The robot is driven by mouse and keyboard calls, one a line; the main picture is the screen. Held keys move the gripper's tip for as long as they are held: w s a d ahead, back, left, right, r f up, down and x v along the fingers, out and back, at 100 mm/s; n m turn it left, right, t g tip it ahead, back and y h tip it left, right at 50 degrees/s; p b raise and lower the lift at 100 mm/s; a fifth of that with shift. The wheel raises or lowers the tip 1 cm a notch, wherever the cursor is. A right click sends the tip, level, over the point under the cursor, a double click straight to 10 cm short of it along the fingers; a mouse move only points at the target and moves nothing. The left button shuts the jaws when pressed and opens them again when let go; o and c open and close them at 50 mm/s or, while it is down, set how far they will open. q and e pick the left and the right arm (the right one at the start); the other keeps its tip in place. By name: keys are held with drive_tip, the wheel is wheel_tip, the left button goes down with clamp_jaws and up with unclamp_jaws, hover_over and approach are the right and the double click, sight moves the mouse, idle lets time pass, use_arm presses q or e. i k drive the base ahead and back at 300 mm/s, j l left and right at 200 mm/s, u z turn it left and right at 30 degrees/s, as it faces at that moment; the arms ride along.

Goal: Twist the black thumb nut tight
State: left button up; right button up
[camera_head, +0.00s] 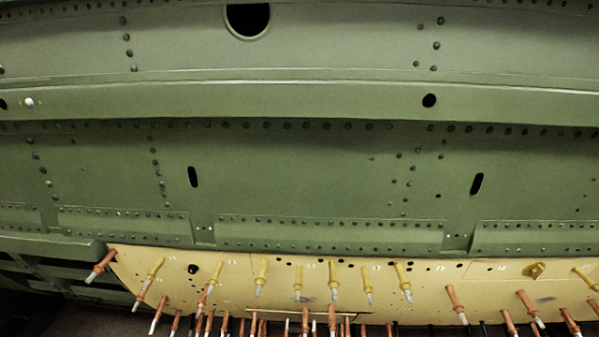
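A small black knob (193,269), which looks like the black thumb nut, sits on the yellow skin panel (230,290) at the lower left. It is too small to tell how tightly it is seated. Neither of my grippers shows in the head view, and nothing touches the knob.
Yellow-bodied pins (333,280) and several copper-coloured pins (455,304) stick out from the panel, some close to the knob. Green fuselage structure (300,170) with rivets and holes fills the view above.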

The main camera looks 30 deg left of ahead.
sight(193, 268)
drive_tip(key=i+l+u, duration=0.1)
drive_tip(key=l+u, duration=0.35)
drive_tip(key=i+l+u, duration=0.1)
drive_tip(key=l+u, duration=0.15)
drive_tip(key=u, duration=0.2)
drive_tip(key=l+u, duration=0.6)
drive_tip(key=l, duration=0.25)
drive_tip(key=k, duration=0.05)
